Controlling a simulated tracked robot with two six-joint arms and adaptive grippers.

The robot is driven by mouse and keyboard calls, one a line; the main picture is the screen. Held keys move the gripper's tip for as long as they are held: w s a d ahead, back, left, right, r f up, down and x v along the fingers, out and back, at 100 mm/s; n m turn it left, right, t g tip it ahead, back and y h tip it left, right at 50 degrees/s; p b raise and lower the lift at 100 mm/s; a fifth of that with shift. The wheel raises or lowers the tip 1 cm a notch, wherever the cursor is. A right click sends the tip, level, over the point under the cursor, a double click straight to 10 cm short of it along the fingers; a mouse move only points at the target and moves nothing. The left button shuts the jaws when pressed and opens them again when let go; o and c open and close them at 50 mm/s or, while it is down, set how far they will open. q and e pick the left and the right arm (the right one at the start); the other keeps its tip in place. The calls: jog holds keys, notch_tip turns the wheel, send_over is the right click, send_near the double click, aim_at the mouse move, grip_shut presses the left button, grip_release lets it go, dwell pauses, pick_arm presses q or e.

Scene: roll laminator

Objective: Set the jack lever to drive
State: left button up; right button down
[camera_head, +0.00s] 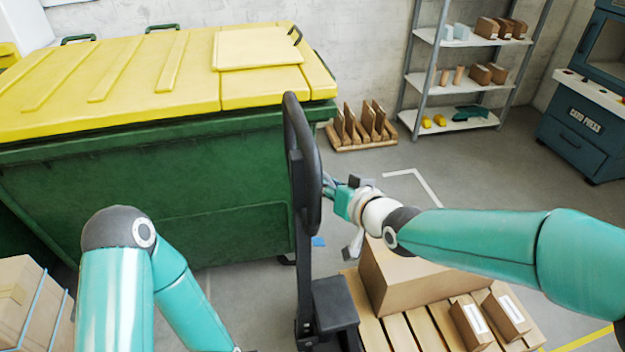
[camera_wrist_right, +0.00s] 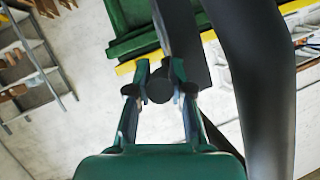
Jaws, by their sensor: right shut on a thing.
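The pallet jack's black handle loop (camera_head: 316,170) stands upright in the middle of the head view, on a dark post (camera_head: 304,255). My right gripper (camera_head: 330,187) reaches it from the right, just beside the loop. In the right wrist view my right gripper (camera_wrist_right: 160,85) is shut on a dark rounded end, the jack lever (camera_wrist_right: 159,88), with one finger on each side. The lever is mostly hidden in the head view, so its setting cannot be told. The handle loop (camera_wrist_right: 262,85) also fills the right of the wrist view. My left gripper is out of view below the frame.
A green dumpster (camera_head: 150,200) with a yellow lid stands close behind the handle. A wooden pallet (camera_head: 400,330) with cardboard boxes (camera_head: 400,275) lies at the lower right, under my right arm. Shelves (camera_head: 470,80) and a blue press (camera_head: 585,120) stand at the back right, beyond open floor.

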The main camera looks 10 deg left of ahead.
jog(key=shift+w+d+r, duration=0.1)
jog(key=shift+w+r, duration=0.05)
jog(key=shift+r, duration=0.05)
jog(key=c, duration=1.4)
grip_release()
jog(key=o, duration=0.4)
jog(key=shift+w+f, duration=0.15)
jog(key=shift+w, duration=0.05)
jog(key=shift+c, duration=0.2)
jog(key=shift+s, duration=0.15)
jog(key=v, duration=1.2)
